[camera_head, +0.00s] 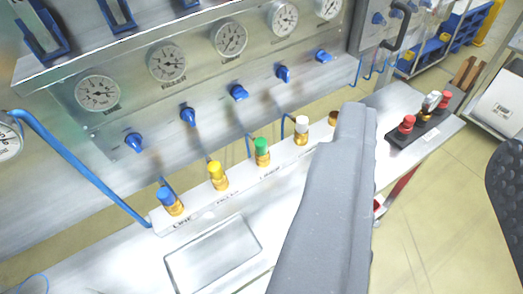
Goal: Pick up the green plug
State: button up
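The green plug (260,145) is a green cap on a brass base. It stands upright in the white ledge in front of the gauge panel, in a row with a blue plug (166,195), a yellow plug (215,170) and a white plug (301,124). A brass fitting (333,118) at the row's right end is partly hidden. A long grey part of mine, seemingly my gripper (354,112), rises from the bottom edge, right of the green plug and apart from it in the picture. I cannot make out separate fingertips or anything held.
Several gauges (167,62) and blue valve knobs (239,92) line the panel behind the plugs. A shallow metal tray (213,252) lies in front. A black block (422,126) with red-topped plugs sits at right. Blue hoses run near the ledge.

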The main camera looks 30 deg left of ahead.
aim_at(262, 152)
jog(key=u, duration=2.8)
jog(key=k, duration=1.2)
jog(key=z, duration=1.65)
jog(key=i, duration=1)
